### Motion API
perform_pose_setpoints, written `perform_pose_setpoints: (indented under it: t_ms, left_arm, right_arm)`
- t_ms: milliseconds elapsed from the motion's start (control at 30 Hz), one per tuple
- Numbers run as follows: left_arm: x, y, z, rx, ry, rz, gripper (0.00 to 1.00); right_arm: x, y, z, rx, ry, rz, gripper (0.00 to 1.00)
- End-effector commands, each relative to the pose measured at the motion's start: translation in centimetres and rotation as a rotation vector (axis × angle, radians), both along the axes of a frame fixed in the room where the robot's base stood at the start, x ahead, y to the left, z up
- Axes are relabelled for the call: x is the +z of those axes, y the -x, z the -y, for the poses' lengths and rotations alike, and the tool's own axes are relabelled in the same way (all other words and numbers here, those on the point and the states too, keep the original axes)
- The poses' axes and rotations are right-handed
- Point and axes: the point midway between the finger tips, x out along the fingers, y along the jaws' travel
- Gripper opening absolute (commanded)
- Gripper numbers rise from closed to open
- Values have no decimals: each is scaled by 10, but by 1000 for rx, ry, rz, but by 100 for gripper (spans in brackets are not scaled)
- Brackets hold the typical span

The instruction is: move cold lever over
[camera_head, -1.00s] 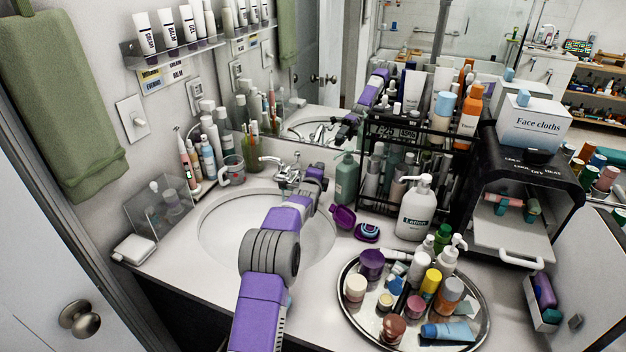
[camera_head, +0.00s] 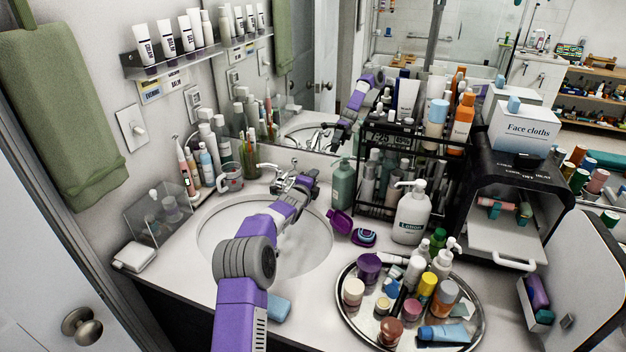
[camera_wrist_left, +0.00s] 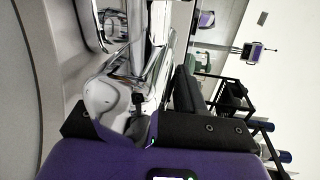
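The chrome faucet (camera_head: 284,182) stands at the back of the white sink (camera_head: 215,232). Its left lever (camera_head: 268,167) points left; the right side is largely hidden by my left gripper (camera_head: 312,180). In the left wrist view, chrome faucet parts (camera_wrist_left: 108,95) fill the space in front of and between the dark fingers of my left gripper (camera_wrist_left: 135,125). The fingers stand apart, close to the chrome; I cannot tell whether they touch it. Which chrome part is the cold lever is unclear. My right gripper is not in view.
A green pump bottle (camera_head: 343,187) stands just right of my gripper. A black rack (camera_head: 375,215) and a lotion bottle (camera_head: 411,215) are further right. A round tray (camera_head: 349,322) full of bottles is at the front right. A glass mug (camera_head: 230,179) stands left of the faucet.

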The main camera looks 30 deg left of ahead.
Motion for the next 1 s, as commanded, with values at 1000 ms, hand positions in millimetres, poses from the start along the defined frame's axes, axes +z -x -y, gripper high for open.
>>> perform_pose_setpoints:
  t_ms: [1000]
  left_arm:
    - [14,62,16,0,0,4,44]
  right_arm:
    - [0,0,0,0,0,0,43]
